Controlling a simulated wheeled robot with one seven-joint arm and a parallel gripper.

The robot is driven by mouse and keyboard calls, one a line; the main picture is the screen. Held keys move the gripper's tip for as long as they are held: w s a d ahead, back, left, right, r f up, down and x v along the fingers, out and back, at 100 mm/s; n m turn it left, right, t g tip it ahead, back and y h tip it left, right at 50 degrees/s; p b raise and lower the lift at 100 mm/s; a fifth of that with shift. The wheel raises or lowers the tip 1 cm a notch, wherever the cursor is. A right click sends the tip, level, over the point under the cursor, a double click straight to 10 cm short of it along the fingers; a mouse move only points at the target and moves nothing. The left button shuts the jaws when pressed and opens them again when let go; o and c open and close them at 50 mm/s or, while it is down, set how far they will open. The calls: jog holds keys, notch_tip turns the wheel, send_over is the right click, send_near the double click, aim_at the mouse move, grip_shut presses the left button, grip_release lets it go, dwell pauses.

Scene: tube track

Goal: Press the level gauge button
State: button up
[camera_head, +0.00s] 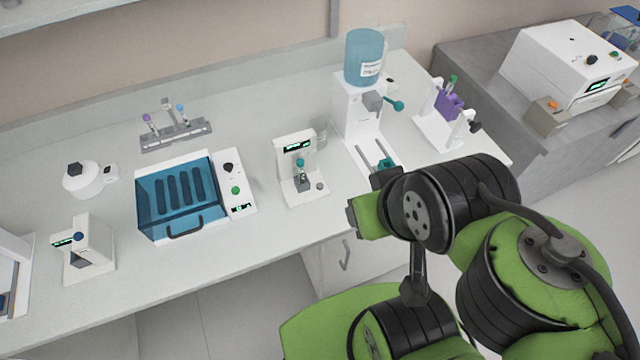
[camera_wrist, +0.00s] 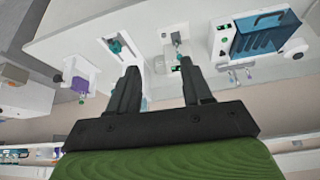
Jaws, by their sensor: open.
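No label that reads as a level gauge is legible, so I cannot tell which device is meant. One candidate is a small white instrument (camera_head: 300,165) with a lit green display and a teal-topped part, standing mid-bench. It also shows in the wrist view (camera_wrist: 180,72), seen upside down and partly behind a finger. Another white instrument (camera_head: 90,240) with a display and blue knob stands at the front left. My gripper (camera_wrist: 157,66) is open and empty, its two black fingers pointing toward the bench. In the head view my arm is at the right, and its fingers are hardly visible.
A white dispenser with a blue bottle (camera_head: 364,58) stands right of the mid-bench instrument. A blue-lidded box (camera_head: 178,200) with a control panel is to its left. A purple rack stand (camera_head: 447,103) is at the right. The bench front between the devices is clear.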

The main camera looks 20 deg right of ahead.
grip_shut()
dwell(1.5)
